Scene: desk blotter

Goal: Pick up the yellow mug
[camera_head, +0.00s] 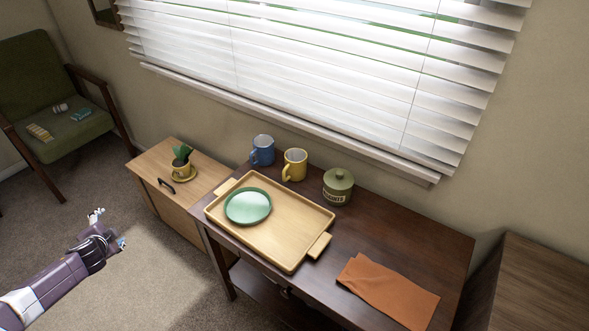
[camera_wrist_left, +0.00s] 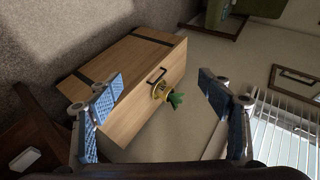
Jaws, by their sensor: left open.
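The yellow mug (camera_head: 294,165) stands upright near the back edge of the dark wooden desk (camera_head: 405,232), behind the tray. A blue mug (camera_head: 262,150) stands just to its left, and a green lidded jar (camera_head: 338,186) stands to its right. My left gripper (camera_head: 110,228) is at the lower left over the carpet, well away from the mug, with nothing in it. In the left wrist view its two blue-padded fingers (camera_wrist_left: 161,95) are spread apart. The yellow mug does not show in that view. My right gripper is not in view.
A wooden tray (camera_head: 289,209) with a green plate (camera_head: 247,206) lies in front of the mugs. An orange cloth (camera_head: 388,292) lies at the right front. A small cabinet (camera_head: 207,171) with a potted plant (camera_head: 181,165) stands left of the desk. A window with blinds (camera_head: 320,75) is behind.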

